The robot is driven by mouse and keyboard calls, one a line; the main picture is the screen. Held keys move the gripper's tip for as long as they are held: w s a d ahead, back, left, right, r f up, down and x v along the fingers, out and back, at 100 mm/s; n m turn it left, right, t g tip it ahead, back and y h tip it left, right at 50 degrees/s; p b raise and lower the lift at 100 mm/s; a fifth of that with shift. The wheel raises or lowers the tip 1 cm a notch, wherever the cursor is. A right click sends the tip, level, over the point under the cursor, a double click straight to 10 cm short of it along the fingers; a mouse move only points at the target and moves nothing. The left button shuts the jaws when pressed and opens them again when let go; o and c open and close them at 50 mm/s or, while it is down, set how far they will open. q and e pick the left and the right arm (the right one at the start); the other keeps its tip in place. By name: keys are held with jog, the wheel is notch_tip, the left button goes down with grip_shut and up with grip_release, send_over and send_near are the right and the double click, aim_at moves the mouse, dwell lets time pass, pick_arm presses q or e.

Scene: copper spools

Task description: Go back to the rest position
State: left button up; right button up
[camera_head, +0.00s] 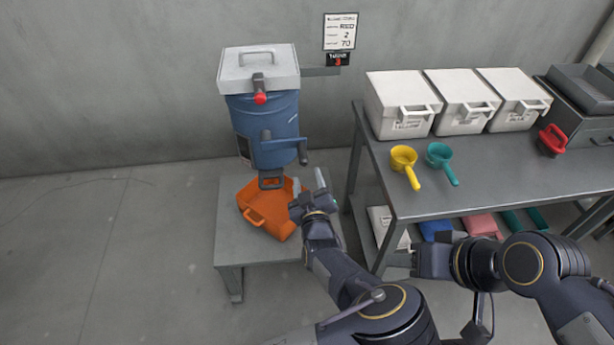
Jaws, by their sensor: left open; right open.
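My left gripper (308,184) is open and empty, with its fingers pointing up beside the right side of an orange bin (256,216). I cannot tell whether it touches the bin. The bin sits on a low grey stand (231,242) under the outlet of a blue dispenser (270,118) with a grey lid. My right gripper (416,262) points left in front of the table's lower shelf. It is open, and its fingers are small and dark in this view. I see nothing held in it.
A grey table (480,170) stands at the right with several white lidded boxes (402,100), a yellow scoop (404,158), a teal scoop (440,158) and a red scoop (552,140). Coloured bins lie on its lower shelf. The floor at the left is clear.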

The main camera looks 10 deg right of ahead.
pick_arm(q)
jog(key=shift+a, duration=0.1)
dwell(0.3)
jog(key=s+a+r+n+g+y, duration=0.1)
jog(key=s+a+n+g+y, duration=0.2)
jog(key=a+n, duration=0.75)
jog(key=s+a+r+n+g+y, duration=0.1)
jog(key=s+a+n+g, duration=0.45)
jog(key=n, duration=0.75)
jog(key=s+a+r+n+g+y, duration=0.1)
jog(key=a+n+g+y, duration=0.3)
jog(key=a+n, duration=0.8)
jog(key=s+r+n+h, duration=0.5)
jog(key=s+n, duration=0.5)
jog(key=n, duration=0.6)
jog(key=s+r+n+h, duration=0.6)
jog(key=s+n, duration=0.5)
jog(key=n, duration=0.5)
jog(key=shift+s+r+n+h, duration=0.15)
jog(key=shift+n+h, duration=0.2)
jog(key=shift+h, duration=0.25)
